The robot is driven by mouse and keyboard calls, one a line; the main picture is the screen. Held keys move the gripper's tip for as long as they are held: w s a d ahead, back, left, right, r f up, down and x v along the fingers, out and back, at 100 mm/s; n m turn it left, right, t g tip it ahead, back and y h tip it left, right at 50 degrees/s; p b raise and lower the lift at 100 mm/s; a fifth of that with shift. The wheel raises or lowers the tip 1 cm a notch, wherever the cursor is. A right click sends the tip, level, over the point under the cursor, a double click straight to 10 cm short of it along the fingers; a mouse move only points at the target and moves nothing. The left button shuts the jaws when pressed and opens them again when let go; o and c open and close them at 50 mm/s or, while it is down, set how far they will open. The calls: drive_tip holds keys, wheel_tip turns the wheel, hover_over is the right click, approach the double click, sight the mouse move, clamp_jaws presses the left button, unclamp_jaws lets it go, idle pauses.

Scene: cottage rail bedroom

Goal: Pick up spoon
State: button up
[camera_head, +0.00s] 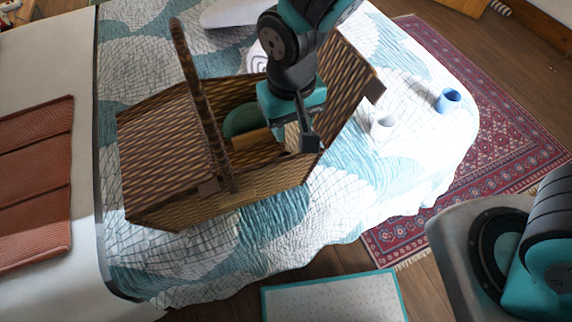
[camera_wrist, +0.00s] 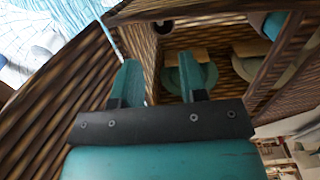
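No spoon can be made out clearly in either view; the inside of the wicker basket (camera_head: 160,160) is partly hidden by its handle, a raised lid and my gripper. My gripper (camera_head: 303,130) is over the right part of the basket, pointing down by the opening. In the wrist view my gripper (camera_wrist: 162,80) has its two teal fingers spread apart with nothing clearly held. A teal rounded item (camera_head: 238,120) and a tan wooden-looking piece (camera_head: 248,140) lie inside the basket. In the wrist view, a teal rounded item (camera_wrist: 207,74) shows behind the right finger.
The basket stands on a bed with a teal and white quilt (camera_head: 330,205). A white cup (camera_head: 382,127) and a blue cup (camera_head: 448,100) stand to its right. The basket's handle (camera_head: 200,105) and raised right lid (camera_head: 345,90) rise close to my arm.

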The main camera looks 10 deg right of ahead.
drive_tip(key=f, duration=0.8)
drive_tip(key=shift+s, duration=0.25)
drive_tip(key=shift+c, duration=0.2)
clamp_jaws()
